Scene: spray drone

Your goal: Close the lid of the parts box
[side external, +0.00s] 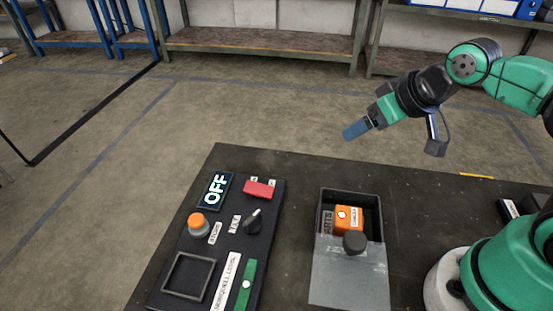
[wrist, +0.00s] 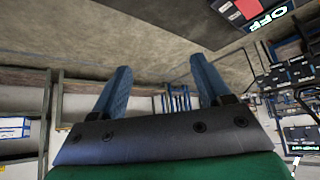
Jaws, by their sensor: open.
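The parts box (side external: 376,213) is a dark open-topped box on the black table, right of the control panel. Its grey lid (side external: 350,278) covers the near part and leaves the far part open. A dark round knob (side external: 355,242) stands on the lid's far edge. An orange block (side external: 348,219) with a white label shows inside the open part. My gripper (side external: 357,129) is high above and beyond the box, past the table's far edge, with blue fingers. In the wrist view my gripper (wrist: 162,85) has its two blue fingers spread apart with nothing between them.
A black control panel (side external: 265,222) left of the box carries an OFF display (side external: 216,190), an orange button (side external: 198,223), a red part (side external: 259,189), a dark knob (side external: 253,221) and a green strip (side external: 247,285). Shelves (side external: 265,45) line the back wall. Air above the box is clear.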

